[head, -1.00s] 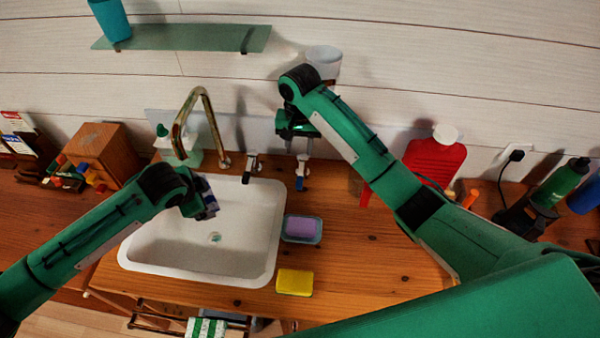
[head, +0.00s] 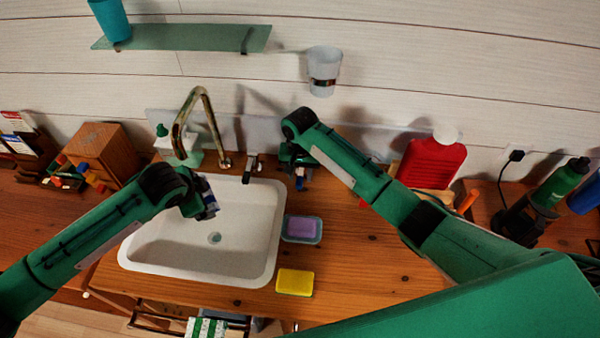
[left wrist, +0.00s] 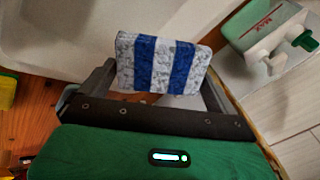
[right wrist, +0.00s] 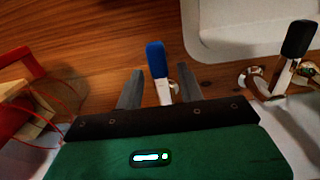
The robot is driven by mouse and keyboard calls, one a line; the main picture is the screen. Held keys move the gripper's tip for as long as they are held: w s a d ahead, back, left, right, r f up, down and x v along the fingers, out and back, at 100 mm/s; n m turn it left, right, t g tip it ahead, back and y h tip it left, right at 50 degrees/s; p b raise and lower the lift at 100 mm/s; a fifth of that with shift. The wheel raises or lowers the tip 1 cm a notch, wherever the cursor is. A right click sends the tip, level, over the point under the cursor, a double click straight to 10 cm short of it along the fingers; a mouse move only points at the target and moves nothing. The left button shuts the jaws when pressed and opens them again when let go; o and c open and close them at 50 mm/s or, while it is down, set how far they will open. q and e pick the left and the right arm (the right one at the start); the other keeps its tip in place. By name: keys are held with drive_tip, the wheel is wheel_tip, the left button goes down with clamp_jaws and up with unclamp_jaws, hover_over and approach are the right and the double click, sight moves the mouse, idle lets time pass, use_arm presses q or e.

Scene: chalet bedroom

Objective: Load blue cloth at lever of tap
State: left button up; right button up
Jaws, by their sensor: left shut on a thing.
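A folded blue, white and grey striped cloth (left wrist: 150,62) is between the fingers of my left gripper (left wrist: 160,90), which is shut on it. In the head view the cloth (head: 208,192) is over the sink's left part. The golden tap (head: 203,105) stands behind the sink. A black-tipped metal lever (right wrist: 292,50) stands beside the sink, right of the tap. A blue-tipped metal lever (right wrist: 157,62) stands to its right in the head view. My right gripper (right wrist: 160,85) is open, with the blue-tipped lever between its fingers and visible gaps either side.
The white sink (head: 170,250) is empty. A purple sponge in a dish (head: 302,229) and a yellow sponge (head: 295,282) lie right of it. A soap bottle (head: 190,150) stands behind, a red bottle (head: 432,160) at right. A cup (head: 323,65) is on the wall.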

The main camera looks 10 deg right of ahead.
drive_tip(key=shift+c, duration=0.5)
clamp_jaws()
drive_tip(key=shift+s+d+n, duration=0.2)
drive_tip(key=shift+d+n, duration=0.4)
drive_tip(key=shift+n, duration=0.4)
drive_tip(key=shift+o, duration=0.5)
unclamp_jaws()
wheel_tip(320, 180, up, 12)
